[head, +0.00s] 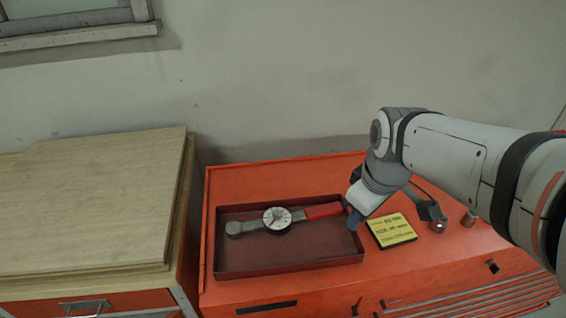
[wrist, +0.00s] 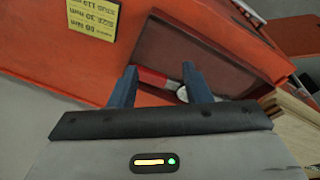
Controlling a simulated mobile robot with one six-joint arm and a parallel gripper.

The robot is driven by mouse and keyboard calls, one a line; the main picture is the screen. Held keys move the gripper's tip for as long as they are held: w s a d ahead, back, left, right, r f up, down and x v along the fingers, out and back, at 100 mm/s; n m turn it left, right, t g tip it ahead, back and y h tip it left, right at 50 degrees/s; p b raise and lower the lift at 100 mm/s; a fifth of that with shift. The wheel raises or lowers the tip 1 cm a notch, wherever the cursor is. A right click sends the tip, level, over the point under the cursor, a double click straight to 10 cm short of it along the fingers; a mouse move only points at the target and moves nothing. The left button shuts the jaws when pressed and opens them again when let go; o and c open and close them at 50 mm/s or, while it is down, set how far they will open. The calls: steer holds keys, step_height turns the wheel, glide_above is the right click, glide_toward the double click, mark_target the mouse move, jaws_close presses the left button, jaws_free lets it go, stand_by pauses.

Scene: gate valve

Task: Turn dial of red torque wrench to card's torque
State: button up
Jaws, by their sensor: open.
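The torque wrench (head: 277,219) lies in a dark red tray (head: 290,268) on an orange cabinet. It has a red handle (head: 324,211) at the right and a round white-faced dial (head: 277,218) near its middle. The yellow card (head: 391,230) lies right of the tray; its print shows upside down in the wrist view (wrist: 90,14), partly readable as "80 Nm" and "30 mm". My gripper (head: 354,222) is at the tray's right end, by the handle. In the wrist view my gripper (wrist: 160,82) is open, its blue fingers apart, with the red handle (wrist: 152,78) beyond and between them. Contact cannot be told.
The orange cabinet top (head: 295,178) is clear behind the tray. Small metal parts (head: 437,224) stand right of the card. A wooden-topped cabinet (head: 95,200) stands close at the left, and a wall is behind.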

steer(key=w+a+f+n+g, duration=0.1)
steer(key=w+a+f+n, duration=0.1)
steer(key=w+a+n, duration=0.65)
steer(key=n+g+p, duration=0.1)
steer(key=n, duration=1.1)
glide_above(277, 213)
step_height(277, 213, down, 4)
steer(key=shift+r+m, duration=0.2)
steer(key=shift+m, duration=0.05)
steer(key=shift+f, duration=0.25)
step_height(277, 213, down, 7)
steer(key=shift+f+p, duration=0.2)
steer(key=shift+p, duration=0.55)
steer(key=shift+c, duration=0.5)
